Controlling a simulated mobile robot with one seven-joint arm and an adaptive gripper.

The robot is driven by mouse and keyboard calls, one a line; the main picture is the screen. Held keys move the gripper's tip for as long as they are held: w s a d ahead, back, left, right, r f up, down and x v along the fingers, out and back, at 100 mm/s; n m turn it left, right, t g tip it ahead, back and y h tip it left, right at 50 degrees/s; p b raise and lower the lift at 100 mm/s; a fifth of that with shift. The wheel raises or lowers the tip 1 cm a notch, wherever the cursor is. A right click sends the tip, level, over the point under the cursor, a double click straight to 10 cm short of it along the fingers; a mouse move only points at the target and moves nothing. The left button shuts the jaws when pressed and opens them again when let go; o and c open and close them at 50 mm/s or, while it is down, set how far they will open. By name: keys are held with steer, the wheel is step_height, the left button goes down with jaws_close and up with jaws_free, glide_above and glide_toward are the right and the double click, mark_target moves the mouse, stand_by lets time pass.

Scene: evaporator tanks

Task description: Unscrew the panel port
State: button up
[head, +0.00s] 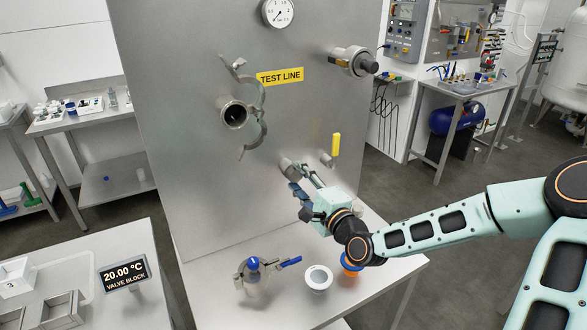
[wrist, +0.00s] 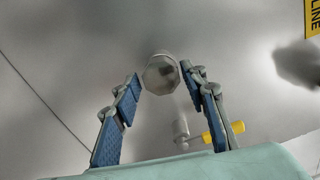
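The steel panel (head: 200,60) stands upright behind the bench. A short round metal port with a faceted end (head: 287,166) sticks out of its lower part; it also shows in the wrist view (wrist: 161,74). My gripper (head: 300,182) is right in front of this port. In the wrist view its two blue-padded fingers (wrist: 163,80) are spread, with the port's end between and just beyond the tips. A narrow gap seems to show on each side, and nothing is held. The fingers partly hide the port in the head view.
A small valve with a yellow handle (head: 336,145) sits right of the port. An open pipe with a hinged clamp (head: 232,113) is upper left. The bench (head: 215,285) bears a blue-handled clamp fitting (head: 254,272), a white ring (head: 318,278) and an orange-and-blue part (head: 351,265).

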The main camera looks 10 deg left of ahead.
steer(key=m+p, duration=0.1)
steer(key=m, duration=1.2)
steer(key=shift+s+a, duration=0.1)
steer(key=shift+c, duration=0.7)
jaws_close()
steer(key=n+b, duration=0.1)
steer(key=n, duration=0.2)
steer(key=shift+f+n, duration=0.15)
steer(key=shift+n, duration=0.95)
steer(key=n+b, duration=0.1)
steer(key=n, duration=0.2)
steer(key=shift+n+b, duration=0.4)
steer(key=shift+n, duration=0.7)
